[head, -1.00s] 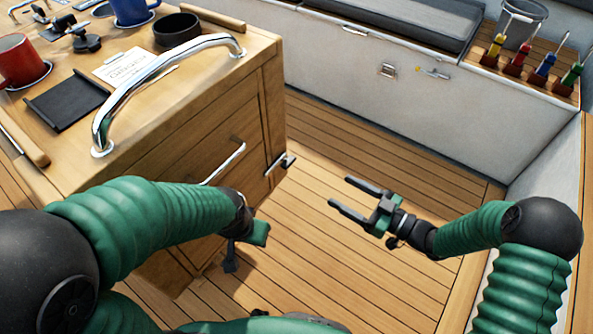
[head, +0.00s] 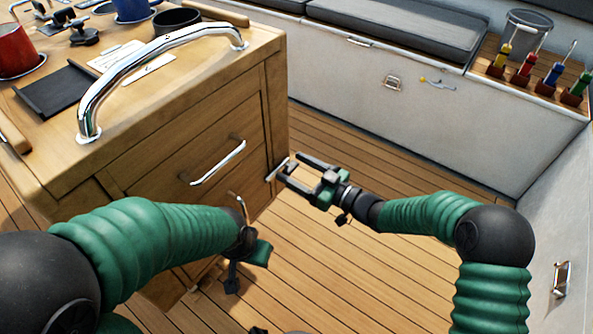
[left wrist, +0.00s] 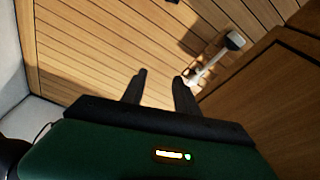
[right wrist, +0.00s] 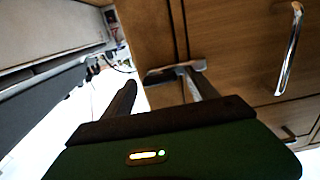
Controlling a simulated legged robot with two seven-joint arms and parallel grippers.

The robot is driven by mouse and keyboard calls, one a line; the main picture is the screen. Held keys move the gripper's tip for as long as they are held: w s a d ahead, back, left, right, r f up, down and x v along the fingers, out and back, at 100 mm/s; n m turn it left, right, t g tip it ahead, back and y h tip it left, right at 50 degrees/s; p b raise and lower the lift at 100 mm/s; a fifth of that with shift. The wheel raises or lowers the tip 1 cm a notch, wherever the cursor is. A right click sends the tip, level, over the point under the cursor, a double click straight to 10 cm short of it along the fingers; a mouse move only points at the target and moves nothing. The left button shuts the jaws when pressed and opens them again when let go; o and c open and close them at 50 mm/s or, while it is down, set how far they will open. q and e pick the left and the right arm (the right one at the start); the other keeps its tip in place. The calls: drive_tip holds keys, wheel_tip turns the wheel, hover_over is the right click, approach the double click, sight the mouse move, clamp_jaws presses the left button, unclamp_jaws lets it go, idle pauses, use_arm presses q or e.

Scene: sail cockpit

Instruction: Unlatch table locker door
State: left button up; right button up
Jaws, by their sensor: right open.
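The wooden table locker (head: 190,160) stands at the left in the head view, its front bearing a chrome bar handle (head: 218,163). A small metal latch (head: 277,169) sits at the front's right edge; it also shows in the right wrist view (right wrist: 172,72). My right gripper (head: 291,168) is open with its fingertips at the latch. In the right wrist view, the latch lies just beyond the fingers and overlaps the right one; contact is unclear. My left gripper (left wrist: 160,76) is open and empty, low before the locker. My left arm hides the lower front.
A chrome grab rail (head: 150,75) arches over the table's edge. Red mug (head: 17,50), black tray (head: 55,92) and other items sit on top. A white bench (head: 350,75) stands behind. A white-headed metal fitting (left wrist: 215,60) is near my left gripper. The plank floor (head: 380,160) is clear.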

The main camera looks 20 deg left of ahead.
clamp_jaws()
idle(0.3)
idle(0.3)
